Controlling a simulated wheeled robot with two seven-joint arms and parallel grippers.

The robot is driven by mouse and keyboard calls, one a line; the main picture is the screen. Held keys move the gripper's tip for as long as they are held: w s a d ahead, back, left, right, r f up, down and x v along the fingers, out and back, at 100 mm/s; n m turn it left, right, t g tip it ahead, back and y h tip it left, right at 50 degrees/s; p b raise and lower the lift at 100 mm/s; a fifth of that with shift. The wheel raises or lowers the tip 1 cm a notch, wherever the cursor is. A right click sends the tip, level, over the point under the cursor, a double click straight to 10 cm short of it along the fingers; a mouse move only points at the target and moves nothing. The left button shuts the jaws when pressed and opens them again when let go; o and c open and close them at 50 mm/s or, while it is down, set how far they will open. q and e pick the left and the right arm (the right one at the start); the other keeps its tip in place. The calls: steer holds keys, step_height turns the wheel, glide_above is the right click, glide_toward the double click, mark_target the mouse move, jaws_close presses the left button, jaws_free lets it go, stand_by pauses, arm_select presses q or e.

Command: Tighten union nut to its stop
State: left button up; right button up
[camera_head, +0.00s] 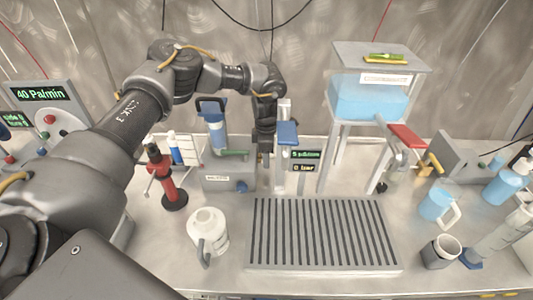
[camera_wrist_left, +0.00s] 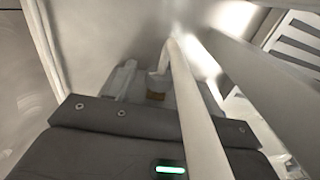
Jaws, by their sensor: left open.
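I cannot pick out the union nut for certain in either view. In the left wrist view, a pale bar crosses close to the camera. A small brownish band (camera_wrist_left: 155,96) shows beside that bar; I cannot tell what it is. My right gripper is not in view.
A blue pump-like unit (camera_head: 217,135) stands left of the gripper. A red stand (camera_head: 165,180) and white jug (camera_head: 207,229) are nearer. A slatted drain tray (camera_head: 322,266) lies in front. A raised blue tank (camera_head: 366,99), red lever (camera_head: 407,136) and cups occupy the right.

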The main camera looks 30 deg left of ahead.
arm_select(q)
steer(key=c, duration=1)
steer(key=shift+o, duration=0.2)
steer(key=shift+w+a+f+g+h+b, duration=0.1)
steer(key=shift+w+f+g+h+b, duration=0.1)
steer(key=shift+g+h+b, duration=0.6)
steer(key=shift+s+g, duration=0.15)
steer(key=shift+g, duration=0.55)
steer(key=o, duration=1)
steer(key=shift+r, duration=0.1)
steer(key=shift+c, duration=0.2)
steer(key=shift+r+p, duration=0.15)
steer(key=shift+p, duration=0.15)
